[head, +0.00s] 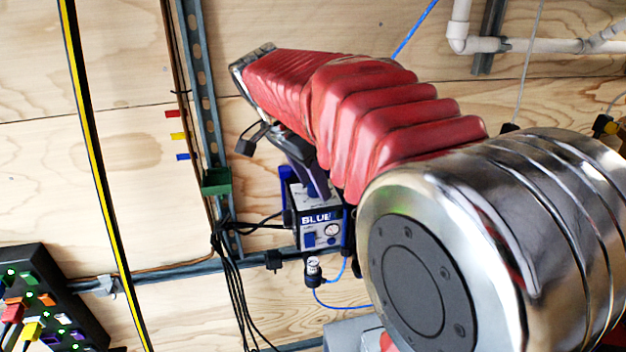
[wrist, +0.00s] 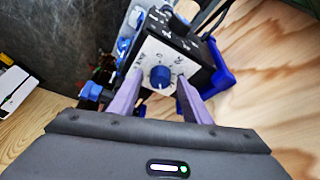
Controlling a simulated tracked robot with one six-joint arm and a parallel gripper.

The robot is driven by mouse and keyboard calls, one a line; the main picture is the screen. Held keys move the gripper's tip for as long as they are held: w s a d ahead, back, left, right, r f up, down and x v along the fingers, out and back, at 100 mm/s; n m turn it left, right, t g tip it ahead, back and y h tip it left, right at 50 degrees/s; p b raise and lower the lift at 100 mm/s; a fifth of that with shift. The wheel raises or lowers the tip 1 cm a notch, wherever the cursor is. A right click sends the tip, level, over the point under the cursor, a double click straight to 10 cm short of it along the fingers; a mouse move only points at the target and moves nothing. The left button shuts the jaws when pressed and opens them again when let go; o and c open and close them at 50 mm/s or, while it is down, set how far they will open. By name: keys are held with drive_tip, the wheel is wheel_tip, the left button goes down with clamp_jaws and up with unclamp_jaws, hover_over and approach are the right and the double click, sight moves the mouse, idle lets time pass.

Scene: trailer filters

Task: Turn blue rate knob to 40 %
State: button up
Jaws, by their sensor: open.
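The blue rate knob (wrist: 160,77) sits on the white face of a box in the wrist view, with dark scale marks around it. A small white pointer mark shows near its lower edge; the exact setting is too small to read. The box, labelled BLUE (head: 318,218), hangs on the wall in the head view. My gripper (wrist: 157,92) is open, its two purple fingers on either side of the knob. A gap shows between each finger and the knob in the wrist view. In the head view my arm hides part of the gripper and the knob.
A dark panel (head: 45,300) with coloured plugs is at lower left. Blue brackets (wrist: 220,78) flank the box.

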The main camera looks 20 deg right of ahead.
drive_tip(key=shift+c, duration=0.2)
drive_tip(key=c, duration=1)
drive_tip(key=shift+n, duration=0.5)
drive_tip(key=n, duration=0.1)
drive_tip(key=n+t, duration=0.1)
drive_tip(key=n, duration=0.1)
drive_tip(key=shift+s+d+t+y, duration=0.1)
drive_tip(key=shift+s+t+y, duration=0.05)
drive_tip(key=shift+t+y, duration=0.15)
drive_tip(key=shift+n+t+y, duration=0.4)
drive_tip(key=shift+n+t, duration=0.1)
drive_tip(key=shift+n, duration=1.5)
drive_tip(key=o, duration=1)
